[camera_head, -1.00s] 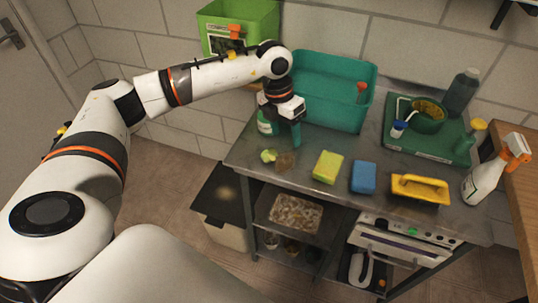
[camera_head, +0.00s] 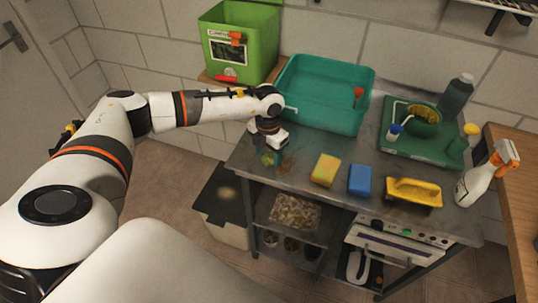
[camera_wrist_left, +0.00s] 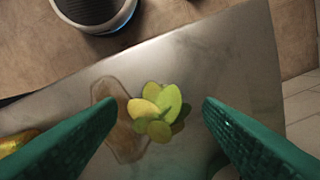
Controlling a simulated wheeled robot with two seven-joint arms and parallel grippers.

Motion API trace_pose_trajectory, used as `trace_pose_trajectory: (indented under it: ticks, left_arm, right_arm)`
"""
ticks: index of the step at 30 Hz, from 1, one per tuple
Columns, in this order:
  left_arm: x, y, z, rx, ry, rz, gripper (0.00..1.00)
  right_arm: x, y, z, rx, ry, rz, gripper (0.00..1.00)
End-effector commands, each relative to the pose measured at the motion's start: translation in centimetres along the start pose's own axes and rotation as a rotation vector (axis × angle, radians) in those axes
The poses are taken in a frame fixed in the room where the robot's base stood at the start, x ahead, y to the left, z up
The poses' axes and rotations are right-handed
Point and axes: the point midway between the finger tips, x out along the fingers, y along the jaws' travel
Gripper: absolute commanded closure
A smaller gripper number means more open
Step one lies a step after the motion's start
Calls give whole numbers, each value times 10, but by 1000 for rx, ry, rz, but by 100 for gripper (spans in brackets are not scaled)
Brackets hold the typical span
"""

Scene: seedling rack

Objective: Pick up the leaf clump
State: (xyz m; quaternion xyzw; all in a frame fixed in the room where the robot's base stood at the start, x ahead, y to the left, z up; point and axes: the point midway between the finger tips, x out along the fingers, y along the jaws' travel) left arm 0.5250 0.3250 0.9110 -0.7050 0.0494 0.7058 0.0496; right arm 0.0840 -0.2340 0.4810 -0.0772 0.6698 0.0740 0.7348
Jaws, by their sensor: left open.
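The leaf clump (camera_wrist_left: 157,110) is a small bunch of yellow-green leaves on the metal table. In the left wrist view it lies between the two green fingers of my left gripper (camera_wrist_left: 160,106), with space on both sides and no finger touching it. In the head view my left gripper (camera_head: 270,157) points down over the table's left end, and the leaf clump (camera_head: 267,159) is mostly hidden behind its fingers. My left gripper is open and empty. My right gripper is not in view.
A brown stain (camera_wrist_left: 118,118) lies beside the clump. A yellow sponge (camera_head: 325,170), blue sponge (camera_head: 360,180) and yellow brush (camera_head: 414,192) lie to the right. A teal basin (camera_head: 325,95) stands behind. A green bin (camera_head: 240,45) is at the back left.

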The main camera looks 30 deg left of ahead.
Motion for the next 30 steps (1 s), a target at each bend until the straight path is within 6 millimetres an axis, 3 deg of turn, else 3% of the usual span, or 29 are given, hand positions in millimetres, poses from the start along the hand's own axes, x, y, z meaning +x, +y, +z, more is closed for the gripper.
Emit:
trace_pose_trajectory:
  ticks: [4, 10, 11, 19, 30]
  left_arm:
    - [12, 0, 0, 0, 0, 0, 39]
    - [13, 0, 0, 1, 1, 1, 39]
    - [13, 0, 0, 1, 1, 1, 41]
    - [12, 0, 0, 0, 1, 1, 85]
    - [11, 0, 0, 0, 2, 1, 87]
  right_arm:
    - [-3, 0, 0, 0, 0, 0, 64]
    - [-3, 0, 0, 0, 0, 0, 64]
    - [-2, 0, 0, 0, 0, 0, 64]
    - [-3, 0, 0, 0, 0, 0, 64]
    - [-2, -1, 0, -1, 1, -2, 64]
